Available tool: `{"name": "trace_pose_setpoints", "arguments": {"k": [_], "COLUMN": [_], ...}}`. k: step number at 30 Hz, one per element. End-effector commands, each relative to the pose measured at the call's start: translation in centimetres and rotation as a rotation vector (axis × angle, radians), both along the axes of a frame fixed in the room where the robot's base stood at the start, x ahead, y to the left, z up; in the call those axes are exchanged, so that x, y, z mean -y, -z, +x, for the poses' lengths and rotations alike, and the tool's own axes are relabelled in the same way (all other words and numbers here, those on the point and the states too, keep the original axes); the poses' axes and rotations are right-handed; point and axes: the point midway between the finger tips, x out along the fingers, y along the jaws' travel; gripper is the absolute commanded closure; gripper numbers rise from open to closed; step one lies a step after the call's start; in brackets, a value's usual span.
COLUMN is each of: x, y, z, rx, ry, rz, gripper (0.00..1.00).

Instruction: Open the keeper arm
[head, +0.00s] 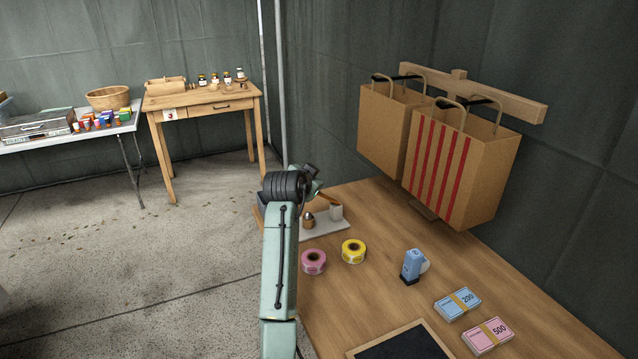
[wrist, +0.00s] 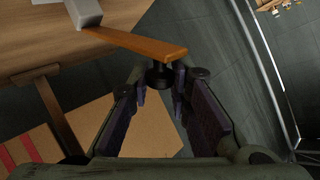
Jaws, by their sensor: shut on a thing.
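An orange-brown wooden arm, which looks like the keeper arm (wrist: 140,41), runs from a pale grey block (wrist: 86,12) across the top of the wrist view. A black knob (wrist: 159,78) sits under its free end. My gripper (wrist: 161,82) has its two fingertips on either side of this knob, shut on it. In the head view the orange-brown arm (head: 328,201) shows only in part behind my arm, by the small pale block (head: 336,212) on a light board (head: 325,226). My gripper (head: 313,178) is mostly hidden there by my wrist.
Paper bags (head: 470,165) hang from a wooden rail (head: 525,108) on the right. The wooden table (head: 385,285) holds pink tape (head: 314,262), yellow tape (head: 353,251), a blue stamp (head: 411,265) and banknote bundles (head: 458,304). Open floor (head: 120,250) lies left of my arm.

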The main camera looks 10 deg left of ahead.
Motion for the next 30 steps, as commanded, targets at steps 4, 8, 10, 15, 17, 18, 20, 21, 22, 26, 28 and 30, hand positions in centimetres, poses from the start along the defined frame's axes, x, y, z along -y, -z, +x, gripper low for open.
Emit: {"name": "trace_pose_setpoints", "arguments": {"k": [4,8,10,15,17,18,20,21,22,26,28,30], "x": [0.3,1.2,1.8,3.4,3.9,4.3,4.8,5.2,5.5,6.4,6.9,7.3], "y": [-1.2,-1.9,-2.2,-2.7,-2.8,-2.9,-2.9,-2.9,-2.9,-2.8,-2.8,-2.6], "z": [0.8,1.6,2.0,3.2,3.6,3.8,4.2,4.5,4.7,5.4,5.7,6.0], "rx": [-0.063,-0.136,-0.175,-0.270,-0.303,-0.326,-0.358,-0.377,-0.394,-0.453,-0.480,-0.506], "ry": [0.003,0.004,0.004,0.005,0.003,0.003,0.003,0.003,0.002,0.002,0.001,0.002], "rz": [0.091,0.191,0.246,0.377,0.423,0.453,0.497,0.526,0.546,0.627,0.665,0.698], "gripper": [1.00,1.00,1.00,1.00,1.00,1.00,1.00,1.00,1.00,1.00,1.00,1.00]}}
